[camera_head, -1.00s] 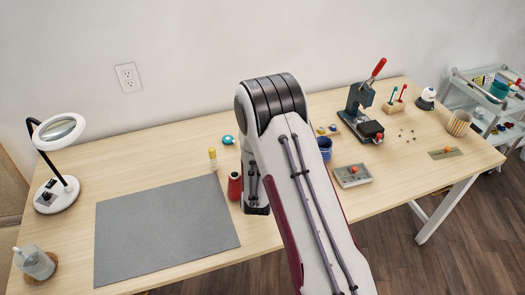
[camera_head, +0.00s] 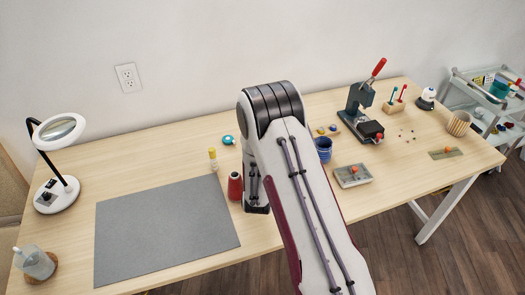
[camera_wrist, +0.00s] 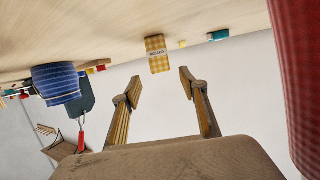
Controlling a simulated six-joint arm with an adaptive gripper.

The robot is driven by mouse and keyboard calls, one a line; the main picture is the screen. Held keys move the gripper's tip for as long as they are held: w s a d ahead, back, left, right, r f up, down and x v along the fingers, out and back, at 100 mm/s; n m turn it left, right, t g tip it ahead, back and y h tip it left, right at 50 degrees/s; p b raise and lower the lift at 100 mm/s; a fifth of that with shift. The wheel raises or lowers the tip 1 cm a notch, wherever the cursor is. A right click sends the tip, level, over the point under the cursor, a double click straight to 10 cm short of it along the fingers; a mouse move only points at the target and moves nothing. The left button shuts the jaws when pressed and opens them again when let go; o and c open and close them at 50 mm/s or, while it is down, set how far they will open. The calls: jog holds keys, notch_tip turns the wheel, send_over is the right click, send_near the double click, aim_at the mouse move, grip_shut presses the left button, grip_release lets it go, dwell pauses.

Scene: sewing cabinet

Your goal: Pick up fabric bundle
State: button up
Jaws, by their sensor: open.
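A yellow checked block with a pale label (camera_wrist: 157,53), which looks like the fabric bundle, stands on the table in the wrist view, where the table is at the top. It is straight beyond my gripper (camera_wrist: 160,83), near the middle between the two fingertips. The fingers are spread apart with nothing between them, and the block is apart from them. In the head view my arm covers the block, and my gripper's fingers are hidden too.
A red spool (camera_head: 235,186) is close by my gripper and looms at the wrist view's right edge (camera_wrist: 297,80). A blue striped cup (camera_wrist: 56,83) is at the left there. A grey mat (camera_head: 165,230) and a press (camera_head: 360,110) lie farther off.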

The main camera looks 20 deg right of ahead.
jog(key=shift+w+d, duration=0.1)
jog(key=shift+w, duration=0.15)
jog(key=shift+w+f, duration=0.15)
jog(key=shift+x, duration=2.4)
jog(key=c, duration=1)
